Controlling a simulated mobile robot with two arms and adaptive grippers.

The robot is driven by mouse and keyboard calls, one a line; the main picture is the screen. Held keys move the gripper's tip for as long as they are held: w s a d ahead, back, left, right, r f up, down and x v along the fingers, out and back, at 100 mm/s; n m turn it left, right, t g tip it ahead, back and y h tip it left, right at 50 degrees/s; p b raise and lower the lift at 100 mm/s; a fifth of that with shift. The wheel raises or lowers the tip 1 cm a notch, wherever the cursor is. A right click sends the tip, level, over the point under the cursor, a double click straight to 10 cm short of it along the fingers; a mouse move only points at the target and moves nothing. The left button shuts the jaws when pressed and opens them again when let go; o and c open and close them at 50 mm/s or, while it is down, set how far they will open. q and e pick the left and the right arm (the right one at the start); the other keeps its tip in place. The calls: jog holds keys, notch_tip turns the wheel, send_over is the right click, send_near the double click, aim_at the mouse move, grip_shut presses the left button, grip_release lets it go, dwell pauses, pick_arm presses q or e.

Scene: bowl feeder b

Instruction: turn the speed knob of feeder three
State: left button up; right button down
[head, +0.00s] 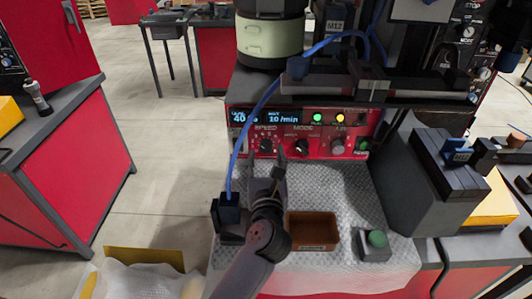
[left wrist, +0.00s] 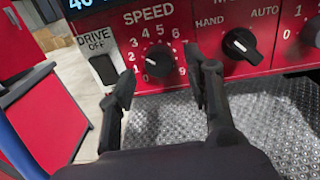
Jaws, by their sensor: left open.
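The speed knob (head: 265,146) is a black dial on the red control panel (head: 314,149), under the word SPEED. In the left wrist view the speed knob (left wrist: 160,61) has a white pointer and a ring of numbers. My left gripper (head: 267,159) is just in front of the panel, below and near the speed knob. In the left wrist view my left gripper (left wrist: 158,72) is open, one finger to each side of the knob in the picture. The fingers appear apart from the knob. My right gripper is not in view.
A mode knob (left wrist: 240,45) is close right of the right finger, and a drive switch (left wrist: 103,68) is to the left. A blue cable (head: 240,140) hangs beside the panel. A brown tray (head: 326,228) and a green button box (head: 375,244) stand on the metal plate.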

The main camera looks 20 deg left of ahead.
pick_arm(q)
jog(key=shift+x, duration=0.8)
jog(key=shift+c, duration=0.2)
grip_shut()
